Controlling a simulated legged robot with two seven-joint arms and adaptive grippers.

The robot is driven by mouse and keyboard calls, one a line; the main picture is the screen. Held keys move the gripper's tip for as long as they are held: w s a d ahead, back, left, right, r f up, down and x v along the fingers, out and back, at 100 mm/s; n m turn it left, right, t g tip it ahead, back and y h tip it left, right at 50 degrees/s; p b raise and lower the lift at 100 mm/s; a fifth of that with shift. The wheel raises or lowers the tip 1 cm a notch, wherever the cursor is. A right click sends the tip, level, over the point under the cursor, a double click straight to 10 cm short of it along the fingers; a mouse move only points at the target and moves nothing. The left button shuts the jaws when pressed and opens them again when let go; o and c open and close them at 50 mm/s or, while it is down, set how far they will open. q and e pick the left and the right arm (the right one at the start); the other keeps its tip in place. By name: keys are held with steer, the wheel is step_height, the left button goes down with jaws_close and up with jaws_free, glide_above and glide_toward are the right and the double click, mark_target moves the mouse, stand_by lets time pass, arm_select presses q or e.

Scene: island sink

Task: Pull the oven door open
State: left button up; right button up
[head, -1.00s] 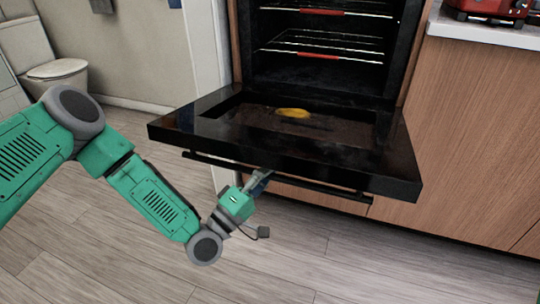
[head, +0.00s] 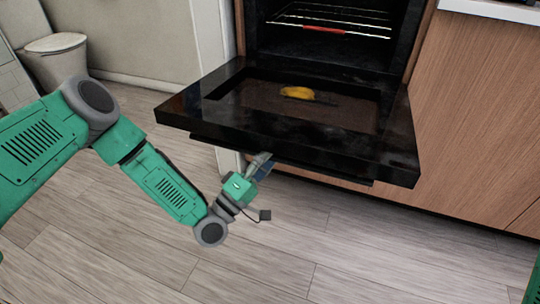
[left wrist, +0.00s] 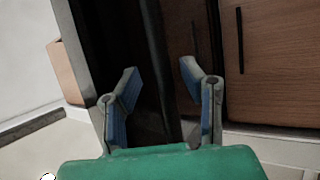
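The black oven door (head: 395,150) is hinged down, close to flat, in front of the oven cavity (head: 330,50) in the head view. My left gripper (head: 262,165) is below the door's front edge, left of its middle, and its tips are partly hidden by the door. In the left wrist view its two blue-padded fingers (left wrist: 157,85) stand apart with nothing gripped between them. The dark door (left wrist: 90,50) lies behind and beside them there. The door's handle bar is mostly hidden under the front edge. My right gripper is out of view.
Wire racks (head: 335,18) are inside the oven. A yellow patch (head: 297,92) shows on the door's inner face. The floor (head: 130,255) in front is clear.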

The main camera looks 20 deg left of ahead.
arm_select(q)
steer(key=shift+w+d, duration=0.1)
steer(key=shift+s+f, duration=0.15)
steer(key=shift+s, duration=0.1)
steer(key=v, duration=1.1)
steer(key=shift+s+a+f, duration=0.2)
steer(key=shift+a, duration=0.1)
